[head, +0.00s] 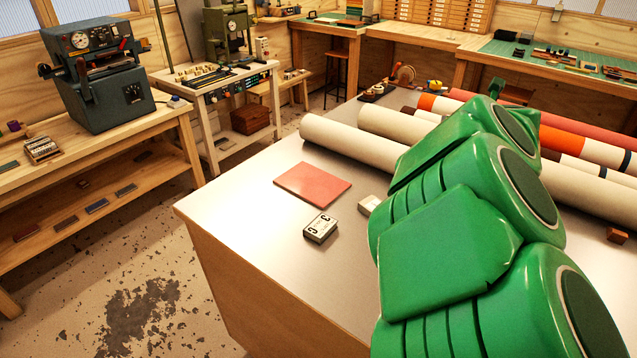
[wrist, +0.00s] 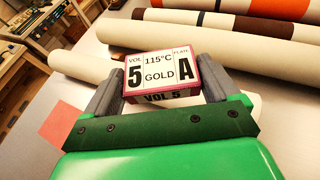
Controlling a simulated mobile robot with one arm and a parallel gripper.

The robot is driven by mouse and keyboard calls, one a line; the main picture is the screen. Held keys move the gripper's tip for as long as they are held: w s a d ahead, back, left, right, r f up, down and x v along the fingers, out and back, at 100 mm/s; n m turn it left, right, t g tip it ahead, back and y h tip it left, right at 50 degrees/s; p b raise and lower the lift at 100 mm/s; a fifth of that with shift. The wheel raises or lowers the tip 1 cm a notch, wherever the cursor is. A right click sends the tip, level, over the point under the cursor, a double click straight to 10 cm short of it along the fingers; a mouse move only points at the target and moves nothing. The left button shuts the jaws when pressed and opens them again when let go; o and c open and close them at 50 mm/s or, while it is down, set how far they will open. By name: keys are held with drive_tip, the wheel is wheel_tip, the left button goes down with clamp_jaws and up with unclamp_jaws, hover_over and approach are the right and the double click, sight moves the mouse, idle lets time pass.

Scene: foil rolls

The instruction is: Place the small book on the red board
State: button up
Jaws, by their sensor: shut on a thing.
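The red board (head: 313,184) lies flat and bare on the workbench, left of my green arm in the head view. Part of it also shows at the left of the wrist view (wrist: 62,124). My gripper (wrist: 162,78) is shut on a small book (wrist: 158,68) with a white cover, dark red edges and the print "VOL 5 115°C GOLD A". One grey finger is on each side of it. The board appears to the left of and below the gripper in the wrist view. In the head view, my arm hides the gripper and the held book.
A small white-and-black box (head: 320,228) lies on the bench just in front of the board. A pale block (head: 369,205) is partly hidden beside my arm. Long cream rolls (head: 350,140) lie behind the board. The bench top (head: 250,220) left of the board is clear.

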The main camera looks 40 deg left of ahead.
drive_tip(key=s+a+f+n+g+y, duration=0.35)
drive_tip(key=s+a+n+g, duration=0.25)
drive_tip(key=s+a, duration=0.55)
drive_tip(key=s+a+f+n+g+y, duration=0.2)
drive_tip(key=s+a+n+g+y, duration=0.3)
drive_tip(key=s+a, duration=0.6)
drive_tip(key=n+g, duration=0.1)
drive_tip(key=n, duration=0.1)
hover_over(317, 184)
drive_tip(key=shift+h, duration=0.45)
drive_tip(key=shift+s+d+f, duration=0.1)
drive_tip(key=shift+f, duration=2.25)
drive_tip(key=shift+s+d+f, duration=0.1)
drive_tip(key=shift+s+f, duration=0.05)
drive_tip(key=shift+f, duration=2.2)
drive_tip(key=shift+s+d+f, duration=0.1)
drive_tip(key=shift+f, duration=2.25)
drive_tip(key=shift+a, duration=0.1)
drive_tip(key=shift+w+a+f, duration=0.2)
drive_tip(key=shift+f, duration=0.15)
drive_tip(key=shift+w+f, duration=0.1)
drive_tip(key=shift+f, duration=1.45)
